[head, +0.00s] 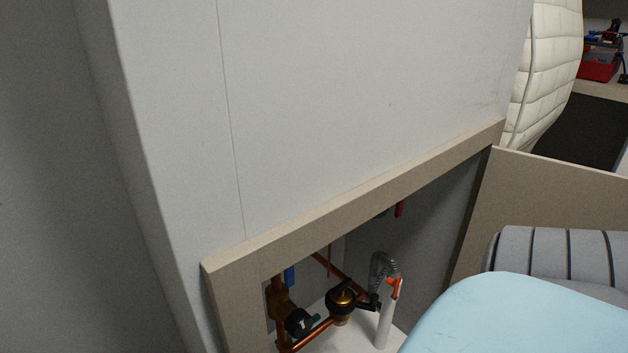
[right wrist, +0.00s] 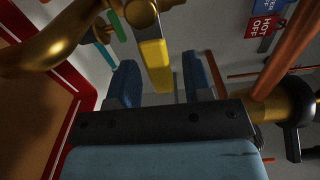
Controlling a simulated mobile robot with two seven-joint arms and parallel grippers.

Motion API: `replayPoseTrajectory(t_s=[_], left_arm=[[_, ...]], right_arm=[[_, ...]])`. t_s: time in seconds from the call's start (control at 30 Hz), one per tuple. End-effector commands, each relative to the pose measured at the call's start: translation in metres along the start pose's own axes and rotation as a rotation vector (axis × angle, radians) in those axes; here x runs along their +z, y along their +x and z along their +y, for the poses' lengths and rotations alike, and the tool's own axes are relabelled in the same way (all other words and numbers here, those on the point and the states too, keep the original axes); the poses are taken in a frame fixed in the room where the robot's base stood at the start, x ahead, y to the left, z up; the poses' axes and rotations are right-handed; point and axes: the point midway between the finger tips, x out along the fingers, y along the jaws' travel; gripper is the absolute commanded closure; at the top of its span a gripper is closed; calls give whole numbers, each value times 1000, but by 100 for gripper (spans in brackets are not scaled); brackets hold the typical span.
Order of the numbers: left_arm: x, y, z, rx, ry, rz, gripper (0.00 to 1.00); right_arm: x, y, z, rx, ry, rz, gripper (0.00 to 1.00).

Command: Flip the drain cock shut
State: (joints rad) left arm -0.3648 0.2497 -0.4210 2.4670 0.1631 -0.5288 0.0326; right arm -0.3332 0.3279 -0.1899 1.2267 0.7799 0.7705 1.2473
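In the right wrist view a yellow lever (right wrist: 156,66) hangs from a brass fitting (right wrist: 141,14) at the top; I take it for the drain cock's handle. My right gripper (right wrist: 162,84) is open, with one dark blue finger to each side of the lever in the picture. The left finger looks close to the lever and a gap shows at the right finger. I cannot tell whether anything touches. The head view shows neither the yellow lever nor my right gripper. My left gripper is in neither view.
Low in the head view, a tan-framed opening (head: 350,213) holds copper pipes, a brass-and-black valve (head: 341,299), a grey corrugated hose (head: 383,266) and a white pipe (head: 384,325). The right wrist view shows a copper pipe (right wrist: 285,52) on the right and a red "HOT OFF" tag (right wrist: 262,27).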

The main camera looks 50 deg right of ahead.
Motion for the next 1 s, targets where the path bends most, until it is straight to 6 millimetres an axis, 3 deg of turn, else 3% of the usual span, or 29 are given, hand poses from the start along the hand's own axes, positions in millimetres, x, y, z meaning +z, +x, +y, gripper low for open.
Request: replayPoseTrajectory(t_s=[0.27,0.57,0.7,1.0], left_arm=[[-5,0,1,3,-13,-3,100],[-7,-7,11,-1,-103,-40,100],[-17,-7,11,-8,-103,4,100],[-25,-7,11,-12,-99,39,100]], right_arm=[[-1,-11,-2,1,-1,1,54],[0,-74,-3,4,-1,0,54],[0,-99,-2,2,0,0,54],[0,-120,0,0,0,0,54]])
